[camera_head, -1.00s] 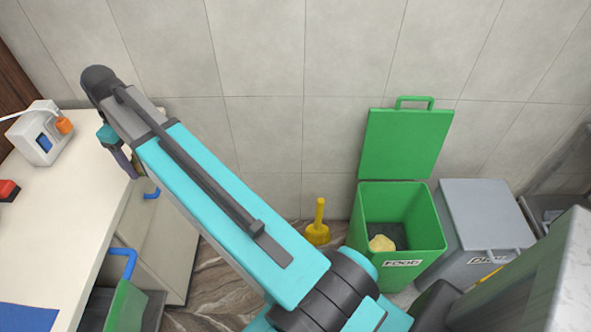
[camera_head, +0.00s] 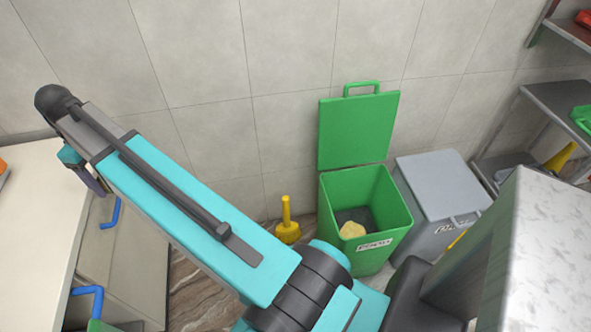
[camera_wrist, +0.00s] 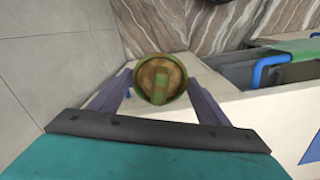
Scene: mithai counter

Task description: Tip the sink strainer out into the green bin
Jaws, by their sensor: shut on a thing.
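The sink strainer (camera_wrist: 161,62) shows in the wrist view as a round, greenish-rimmed cup with brownish stuff and a green bar inside. My gripper (camera_wrist: 160,88) is shut on it, with a purple finger at each side. In the head view my gripper (camera_head: 92,182) shows only in part at the far left, by the counter's edge, and the strainer is hidden there. The green bin (camera_head: 408,225) stands open at the wall, its lid (camera_head: 357,130) raised. A pale yellow lump (camera_head: 352,230) lies on dark matter inside it.
A grey lidded bin (camera_head: 440,190) stands right of the green one. A yellow plunger-like thing (camera_head: 287,232) stands on the floor to its left. A pale counter (camera_head: 40,230) is at left, a marbled block (camera_head: 555,250) at right, shelves (camera_head: 560,105) behind it.

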